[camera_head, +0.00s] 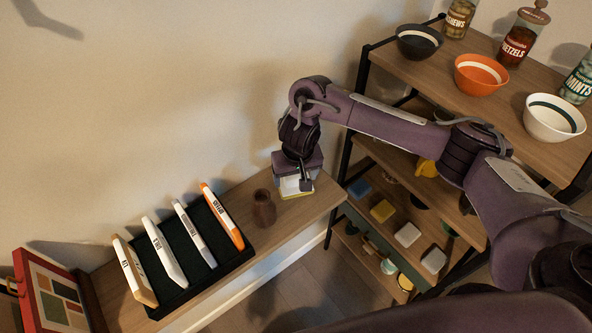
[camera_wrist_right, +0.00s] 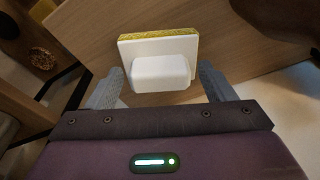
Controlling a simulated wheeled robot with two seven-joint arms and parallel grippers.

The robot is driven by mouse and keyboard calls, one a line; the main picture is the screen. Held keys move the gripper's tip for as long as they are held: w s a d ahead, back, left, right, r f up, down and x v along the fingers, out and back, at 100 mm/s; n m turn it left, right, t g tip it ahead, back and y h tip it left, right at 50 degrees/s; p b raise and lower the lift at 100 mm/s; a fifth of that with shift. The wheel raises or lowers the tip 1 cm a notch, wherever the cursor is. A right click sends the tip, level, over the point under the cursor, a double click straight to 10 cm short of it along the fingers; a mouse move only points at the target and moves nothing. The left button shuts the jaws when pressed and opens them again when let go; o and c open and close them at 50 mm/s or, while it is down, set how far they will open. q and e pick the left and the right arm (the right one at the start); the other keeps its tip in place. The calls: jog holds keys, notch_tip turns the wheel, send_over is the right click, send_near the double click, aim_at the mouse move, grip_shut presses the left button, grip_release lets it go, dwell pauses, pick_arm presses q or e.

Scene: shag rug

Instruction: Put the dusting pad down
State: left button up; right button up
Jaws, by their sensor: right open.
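The dusting pad (camera_head: 296,186) is a white plate with a yellow pad layer and a white block handle. It rests on the wooden ledge, at the end near the shelf. In the right wrist view the dusting pad (camera_wrist_right: 158,66) lies just ahead of the jaws, its handle between the finger tips. My right gripper (camera_head: 305,186) is over it, and in the wrist view my right gripper (camera_wrist_right: 160,85) has its fingers apart, with gaps on both sides of the handle. The gripper hides part of the pad in the head view. My left gripper is not in view.
A brown vase (camera_head: 264,208) stands on the ledge left of the pad. Further left is a black tray (camera_head: 222,265) with several upright books or boxes, then a red framed case (camera_head: 47,292). A shelf unit with an orange bowl (camera_head: 481,75) and jars stands right.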

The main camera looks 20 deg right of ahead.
aim_at(297, 188)
notch_tip(297, 188, up, 12)
jog(key=s+p, duration=0.1)
jog(key=p, duration=0.3)
jog(key=shift+s, duration=0.4)
